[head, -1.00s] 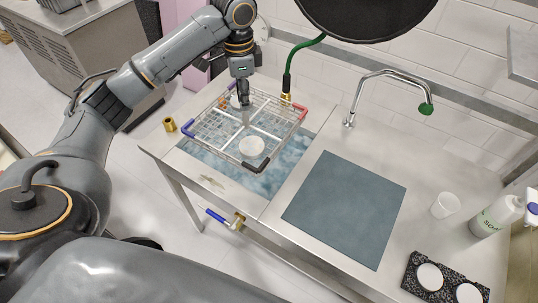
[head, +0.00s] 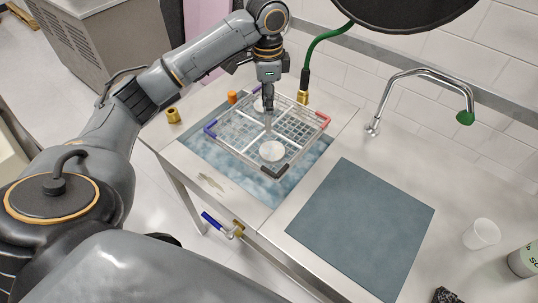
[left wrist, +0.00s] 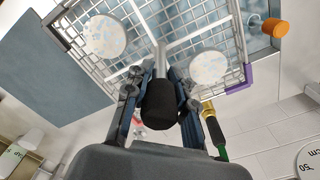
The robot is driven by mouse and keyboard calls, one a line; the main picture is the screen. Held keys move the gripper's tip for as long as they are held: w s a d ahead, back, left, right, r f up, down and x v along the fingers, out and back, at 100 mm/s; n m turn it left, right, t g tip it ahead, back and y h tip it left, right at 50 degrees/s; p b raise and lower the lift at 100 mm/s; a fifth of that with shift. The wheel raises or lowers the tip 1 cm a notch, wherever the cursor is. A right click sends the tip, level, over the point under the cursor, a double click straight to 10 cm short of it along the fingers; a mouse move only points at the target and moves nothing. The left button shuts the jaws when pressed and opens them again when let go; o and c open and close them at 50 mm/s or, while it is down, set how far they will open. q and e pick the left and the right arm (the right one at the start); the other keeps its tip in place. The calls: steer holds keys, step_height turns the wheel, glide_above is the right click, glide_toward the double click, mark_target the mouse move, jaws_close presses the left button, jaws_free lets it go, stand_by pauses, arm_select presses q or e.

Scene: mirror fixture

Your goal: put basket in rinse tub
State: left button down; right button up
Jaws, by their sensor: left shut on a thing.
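The wire basket (head: 226,145) has blue, red and black corner pieces and holds two white discs, one (head: 271,151) near its front. My left gripper (head: 267,88) is shut on the basket's upright central handle, which also shows in the left wrist view (left wrist: 161,62). The basket hangs level over the left tub of foamy water (head: 250,183); its exact height is unclear. The right tub (head: 362,225), with plain blue-grey water and no foam, lies to the right across a steel strip and is empty of objects. My right gripper is out of view.
A faucet (head: 425,78) rises behind the right tub. A green hose (head: 318,45) with a brass end stands behind the basket. An orange knob (head: 232,97) and a brass fitting (head: 173,115) sit at the left. A white cup (head: 481,233) stands right. A blue-handled valve (head: 218,222) juts out in front.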

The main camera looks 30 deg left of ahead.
mark_target(267, 128)
arm_select(q)
steer(key=shift+f, duration=0.7)
step_height(267, 128, down, 17)
steer(key=shift+f, duration=0.2)
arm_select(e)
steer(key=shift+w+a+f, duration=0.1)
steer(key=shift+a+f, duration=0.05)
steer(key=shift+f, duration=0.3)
arm_select(q)
steer(key=c, duration=1.2)
jaws_free()
steer(key=shift+s+f, duration=0.1)
steer(key=shift+f, duration=0.05)
steer(key=shift+o, duration=0.5)
step_height(267, 128, up, 12)
steer(key=shift+r, duration=0.15)
